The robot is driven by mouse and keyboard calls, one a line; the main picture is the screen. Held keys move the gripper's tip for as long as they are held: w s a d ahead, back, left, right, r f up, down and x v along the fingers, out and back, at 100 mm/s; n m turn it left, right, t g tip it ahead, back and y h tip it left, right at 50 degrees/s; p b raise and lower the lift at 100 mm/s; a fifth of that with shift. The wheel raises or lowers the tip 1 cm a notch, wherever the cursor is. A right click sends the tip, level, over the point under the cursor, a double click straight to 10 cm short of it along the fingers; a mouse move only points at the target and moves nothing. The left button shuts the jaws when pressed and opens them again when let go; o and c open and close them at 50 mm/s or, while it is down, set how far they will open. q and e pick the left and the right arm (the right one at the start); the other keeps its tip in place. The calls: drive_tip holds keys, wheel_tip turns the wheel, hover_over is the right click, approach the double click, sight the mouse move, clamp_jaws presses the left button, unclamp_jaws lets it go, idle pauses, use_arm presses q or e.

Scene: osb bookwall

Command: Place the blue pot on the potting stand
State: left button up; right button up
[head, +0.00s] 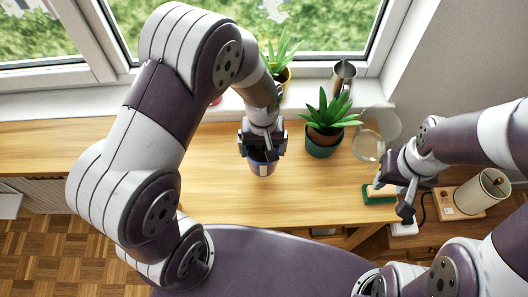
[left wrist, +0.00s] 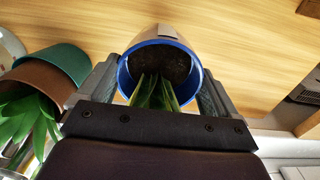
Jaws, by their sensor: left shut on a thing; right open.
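My left gripper (head: 262,145) is shut on the blue pot (head: 262,168) and holds it over the wooden table. The gripper hides much of the pot in the head view. In the left wrist view the blue pot (left wrist: 125,78) sits between the two fingers, with its blue rim, dark soil and green leaves facing the camera. I cannot tell from the head view whether its base touches the table. My right gripper (head: 392,197) is open and empty near the table's right end. I cannot make out for certain which thing is the potting stand.
A dark green pot (head: 322,149) with a spiky plant stands right of the blue pot. A yellow pot (head: 285,76) and a metal jug (head: 343,75) are by the window. A green-based wooden block (head: 378,199) and a lamp (head: 485,188) are at right. The table's left is clear.

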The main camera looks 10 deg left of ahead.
sight(262, 154)
use_arm(q)
drive_tip(key=shift+w+a+f, duration=0.1)
drive_tip(key=shift+w+f, duration=0.2)
drive_tip(key=shift+w, duration=0.15)
drive_tip(key=f, duration=0.3)
drive_tip(key=shift+s+d+f+p, duration=0.2)
drive_tip(key=shift+s+d+p, duration=0.05)
drive_tip(key=shift+p, duration=0.05)
drive_tip(key=shift+w+a+f, duration=0.1)
drive_tip(key=shift+w+f, duration=0.15)
drive_tip(key=shift+f, duration=0.05)
drive_tip(key=shift+s, duration=0.1)
drive_tip(key=o, duration=1.5)
drive_tip(key=shift+s+f, duration=0.1)
drive_tip(key=shift+r, duration=0.35)
wheel_tip(262, 154, up, 12)
drive_tip(key=b, duration=0.1)
drive_tip(key=s+a+r+m+t, duration=0.1)
drive_tip(key=s+a+r+m, duration=0.1)
drive_tip(key=s+a, duration=0.5)
drive_tip(key=shift+s+m, duration=0.7)
drive_tip(key=shift+s, duration=0.05)
